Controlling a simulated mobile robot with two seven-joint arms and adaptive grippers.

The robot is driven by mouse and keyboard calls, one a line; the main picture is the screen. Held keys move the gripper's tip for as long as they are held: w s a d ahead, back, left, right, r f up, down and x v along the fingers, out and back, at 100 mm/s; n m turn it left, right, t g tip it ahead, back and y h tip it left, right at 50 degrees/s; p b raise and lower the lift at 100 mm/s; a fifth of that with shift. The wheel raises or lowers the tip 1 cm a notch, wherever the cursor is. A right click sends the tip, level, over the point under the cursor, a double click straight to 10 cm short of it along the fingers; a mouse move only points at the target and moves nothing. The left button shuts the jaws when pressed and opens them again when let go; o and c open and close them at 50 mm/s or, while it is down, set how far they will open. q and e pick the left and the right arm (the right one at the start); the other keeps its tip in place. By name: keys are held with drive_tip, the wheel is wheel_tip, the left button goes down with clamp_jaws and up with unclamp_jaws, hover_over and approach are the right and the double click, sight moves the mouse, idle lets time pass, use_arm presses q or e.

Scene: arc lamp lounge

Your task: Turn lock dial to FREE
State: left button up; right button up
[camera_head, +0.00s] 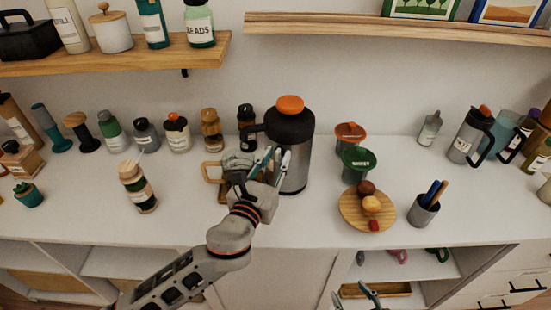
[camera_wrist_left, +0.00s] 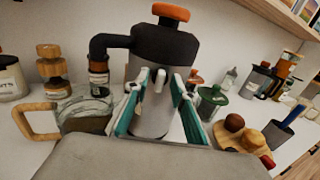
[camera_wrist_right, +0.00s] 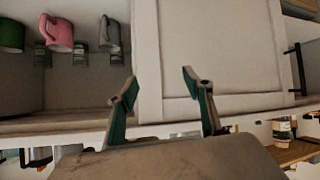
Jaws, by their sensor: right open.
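A steel vacuum jug (camera_head: 294,165) with a black top, a spout and an orange round knob (camera_head: 290,104) stands upright on the counter. In the left wrist view the jug (camera_wrist_left: 153,110) fills the middle, with its orange knob (camera_wrist_left: 170,12) at the top and a small grey lever-like part (camera_wrist_left: 160,78) on its front. No lettering or FREE mark is legible, so I cannot tell which part is the lock dial. My left gripper (camera_head: 278,155) is open before the jug, fingers either side of the grey part; contact is unclear. My right gripper (camera_wrist_right: 158,82) is open and empty, low before the cabinet.
A glass mug with a wooden handle (camera_head: 212,172) stands just left of my left gripper. Green and orange lidded cups (camera_head: 358,160) and a round wooden board (camera_head: 352,212) are to the right. Bottles line the back wall.

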use_arm(q)
clamp_jaws()
drive_tip(key=shift+n, duration=0.4)
use_arm(e)
drive_tip(key=shift+d, duration=0.1)
use_arm(q)
drive_tip(key=n+p, duration=0.1)
drive_tip(key=n, duration=0.2)
drive_tip(key=n+p, duration=0.1)
drive_tip(key=n, duration=0.2)
drive_tip(key=shift+n, duration=0.3)
drive_tip(key=n, duration=0.4)
drive_tip(key=shift+n, duration=0.3)
drive_tip(key=n, duration=0.4)
drive_tip(key=shift+n, duration=0.3)
drive_tip(key=shift+a+n, duration=0.1)
drive_tip(key=shift+n, duration=0.5)
use_arm(e)
drive_tip(key=shift+s+d+f+h, duration=0.2)
drive_tip(key=shift+s+d, duration=0.15)
drive_tip(key=shift+d, duration=0.15)
drive_tip(key=shift+s+d+f+h, duration=0.15)
drive_tip(key=shift+s+d+h, duration=0.05)
drive_tip(key=shift+s+d, duration=0.2)
drive_tip(key=shift+w, duration=0.1)
